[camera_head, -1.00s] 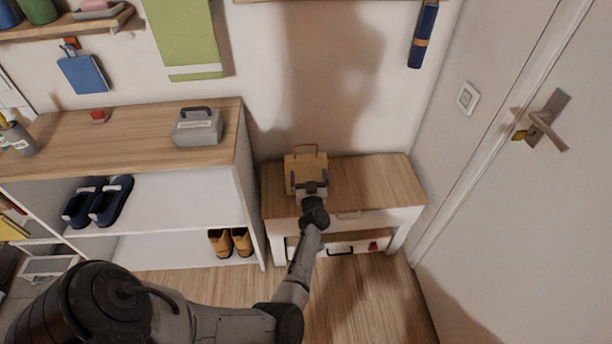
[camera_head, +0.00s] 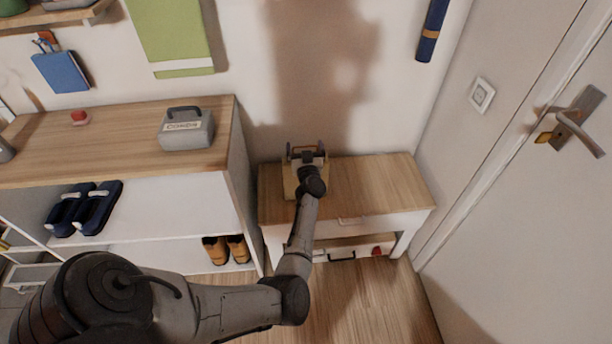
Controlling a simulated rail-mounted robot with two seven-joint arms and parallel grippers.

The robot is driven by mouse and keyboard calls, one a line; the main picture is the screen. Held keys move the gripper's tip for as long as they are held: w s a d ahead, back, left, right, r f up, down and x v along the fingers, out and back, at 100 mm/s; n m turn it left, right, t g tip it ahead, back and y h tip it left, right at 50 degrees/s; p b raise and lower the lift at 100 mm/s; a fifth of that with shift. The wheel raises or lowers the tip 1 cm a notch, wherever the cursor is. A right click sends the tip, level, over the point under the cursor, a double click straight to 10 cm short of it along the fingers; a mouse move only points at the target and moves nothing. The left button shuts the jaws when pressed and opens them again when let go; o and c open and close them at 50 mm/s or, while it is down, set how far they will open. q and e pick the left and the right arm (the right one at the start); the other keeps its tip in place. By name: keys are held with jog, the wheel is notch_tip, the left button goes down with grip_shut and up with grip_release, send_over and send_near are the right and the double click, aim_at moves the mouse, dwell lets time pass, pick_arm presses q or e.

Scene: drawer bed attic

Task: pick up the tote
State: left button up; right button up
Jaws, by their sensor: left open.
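The tote is a small tan box-like bag (camera_head: 290,183) with a brown handle on top. It stands on the left part of the low wooden bench (camera_head: 385,182) against the wall. My left gripper (camera_head: 306,153) is at the top of the tote, by its handle, with its fingers apart. My left wrist and forearm hide much of the tote's front. Whether the fingers touch the handle cannot be made out. My right gripper is not in view.
A shelf unit (camera_head: 110,128) stands left of the bench, with a grey labelled case (camera_head: 187,130) on top. Blue slippers (camera_head: 85,207) and tan shoes (camera_head: 226,249) are inside it. A door (camera_head: 530,220) is at the right. The bench's right part is clear.

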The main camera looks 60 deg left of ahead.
pick_arm(q)
jog(key=shift+w+a+r, duration=0.1)
jog(key=shift+w+a, duration=0.05)
jog(key=shift+a, duration=0.2)
jog(key=shift+d, duration=0.25)
jog(key=shift+s+d+f, duration=0.25)
jog(key=shift+d+f, duration=0.05)
jog(key=shift+d, duration=0.05)
jog(key=c, duration=0.3)
jog(key=shift+w+a+r, duration=0.1)
jog(key=shift+a+r, duration=0.05)
jog(key=shift+a, duration=0.15)
jog(key=c, duration=0.5)
jog(key=shift+d, duration=0.15)
jog(key=shift+c, duration=0.8)
